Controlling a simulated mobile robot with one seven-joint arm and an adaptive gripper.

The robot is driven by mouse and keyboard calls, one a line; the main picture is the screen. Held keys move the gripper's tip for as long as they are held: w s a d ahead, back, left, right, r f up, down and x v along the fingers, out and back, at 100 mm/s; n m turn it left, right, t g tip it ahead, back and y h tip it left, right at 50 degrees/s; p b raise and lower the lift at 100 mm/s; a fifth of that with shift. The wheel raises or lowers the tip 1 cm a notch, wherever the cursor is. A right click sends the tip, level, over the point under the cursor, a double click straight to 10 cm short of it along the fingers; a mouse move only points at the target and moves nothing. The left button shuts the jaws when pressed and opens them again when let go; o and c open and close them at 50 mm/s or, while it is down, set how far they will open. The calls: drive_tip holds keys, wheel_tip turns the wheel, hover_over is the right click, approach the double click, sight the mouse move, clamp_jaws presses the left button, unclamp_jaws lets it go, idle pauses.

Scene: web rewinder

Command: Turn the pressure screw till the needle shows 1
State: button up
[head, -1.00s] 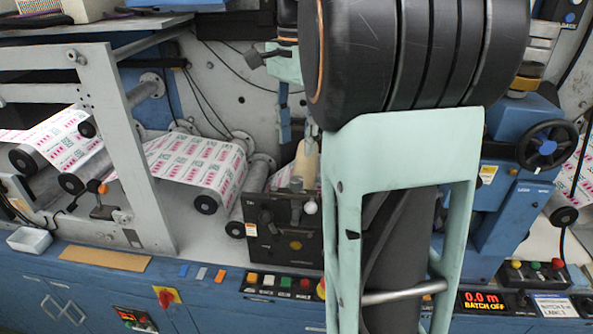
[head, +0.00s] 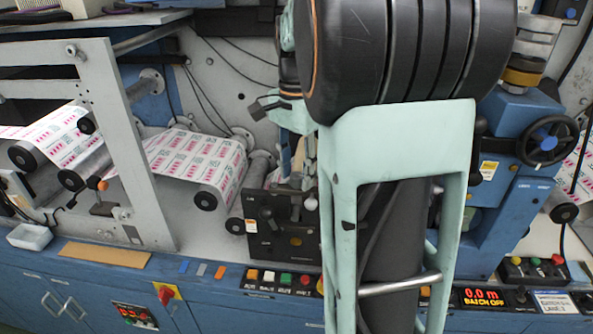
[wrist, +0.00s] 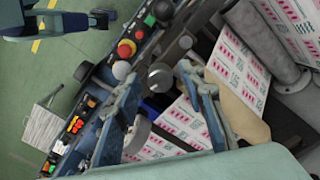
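A round grey knob (wrist: 160,76), which looks like the pressure screw, sits between the fingertips of my gripper (wrist: 158,80) in the wrist view. The pale blue fingers are spread to either side of it, with gaps; I cannot tell how far it is below them. In the head view my gripper (head: 309,178) points down over the top of a dark control block (head: 270,228), and my arm hides the block's right side. A white ball knob shows beside it in the wrist view (wrist: 121,70). I cannot make out a scale or needle in either view.
A red emergency button (wrist: 127,49) stands near the knob in the wrist view. A printed web (head: 190,160) runs over rollers to the left. A row of coloured buttons (head: 285,279) lies below the block. A handwheel (head: 548,141) is at right.

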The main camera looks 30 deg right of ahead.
clamp_jaws()
drive_tip(key=shift+n, duration=0.4)
drive_tip(key=n+p, duration=0.1)
drive_tip(key=n, duration=0.3)
drive_tip(key=shift+n+p, duration=0.3)
drive_tip(key=shift+n, duration=2.2)
drive_tip(key=shift+o, duration=1.1)
unclamp_jaws()
